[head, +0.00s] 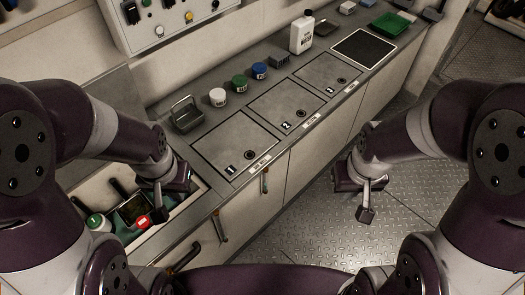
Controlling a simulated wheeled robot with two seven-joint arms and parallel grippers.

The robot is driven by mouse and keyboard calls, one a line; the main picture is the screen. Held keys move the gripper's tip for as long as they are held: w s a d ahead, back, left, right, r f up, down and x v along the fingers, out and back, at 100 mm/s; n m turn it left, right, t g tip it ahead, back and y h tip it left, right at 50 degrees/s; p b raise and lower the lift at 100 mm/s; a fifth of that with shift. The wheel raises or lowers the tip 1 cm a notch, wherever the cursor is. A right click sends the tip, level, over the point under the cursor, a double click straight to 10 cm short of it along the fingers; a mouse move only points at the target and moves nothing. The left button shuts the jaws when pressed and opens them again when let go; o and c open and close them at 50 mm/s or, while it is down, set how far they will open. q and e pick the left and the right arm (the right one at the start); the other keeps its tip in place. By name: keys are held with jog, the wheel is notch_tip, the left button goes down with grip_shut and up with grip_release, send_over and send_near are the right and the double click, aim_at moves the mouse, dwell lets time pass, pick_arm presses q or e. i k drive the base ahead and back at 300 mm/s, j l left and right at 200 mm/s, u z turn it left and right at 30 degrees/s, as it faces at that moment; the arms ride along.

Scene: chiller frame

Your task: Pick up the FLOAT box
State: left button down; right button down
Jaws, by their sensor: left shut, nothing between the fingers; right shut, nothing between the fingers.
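No label reading FLOAT can be made out, so I cannot tell which thing is the FLOAT box. Small white and blue boxes, the white one (347,7) nearer, sit at the far end of the counter. My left gripper (160,203) is shut and empty over the recessed bin at the lower left, close to a red item with a white mark (143,221) and a dark box-like item (131,209). My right gripper (366,207) is shut and empty above the metal floor, to the right of the counter front.
The counter has three numbered hatches, the nearest (232,143) marked 1. A green tray (390,23) lies far back. The floor (330,235) at right is clear.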

aim_at(281, 57)
jog(key=i+l, duration=0.25)
jog(key=l, duration=0.15)
jog(key=i+l+u, duration=0.1)
jog(key=l, duration=0.3)
jog(key=i+l+u, duration=0.1)
jog(key=i+l, duration=0.4)
jog(key=l, duration=0.15)
jog(key=i+l+u, duration=0.15)
jog(key=i+l, duration=0.3)
jog(key=l, duration=0.25)
jog(key=i+l+u, duration=0.1)
jog(key=l, duration=0.25)
jog(key=i+l, duration=0.25)
jog(key=l, duration=0.15)
jog(key=i+l+u, duration=0.15)
jog(key=l, duration=0.2)
jog(key=i+l, duration=0.2)
jog(key=l, duration=0.2)
jog(key=i+l+u, duration=0.1)
jog(key=l, duration=0.3)
jog(key=j+z, duration=0.15)
jog(key=i+j, duration=0.05)
